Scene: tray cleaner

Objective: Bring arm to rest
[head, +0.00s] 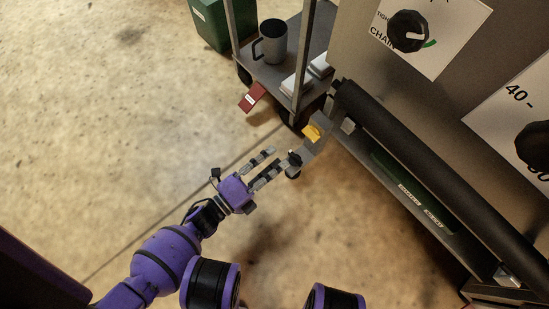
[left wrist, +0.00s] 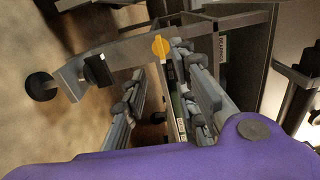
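My left gripper (head: 276,160) reaches in from the lower left, above the floor and beside the left end of the grey machine (head: 365,55). Its two fingers are apart, with nothing visible between them. The left wrist view shows the same open fingers (left wrist: 162,75) with a gap between them. A yellow knob (head: 311,131) on a grey bracket is just beyond the fingertips; it also shows in the left wrist view (left wrist: 160,46). I cannot tell whether a finger touches the bracket. My right gripper is not in view.
A green bin (head: 210,25) is behind. A dark roller (head: 430,170) runs along the machine at right. The floor at left is clear.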

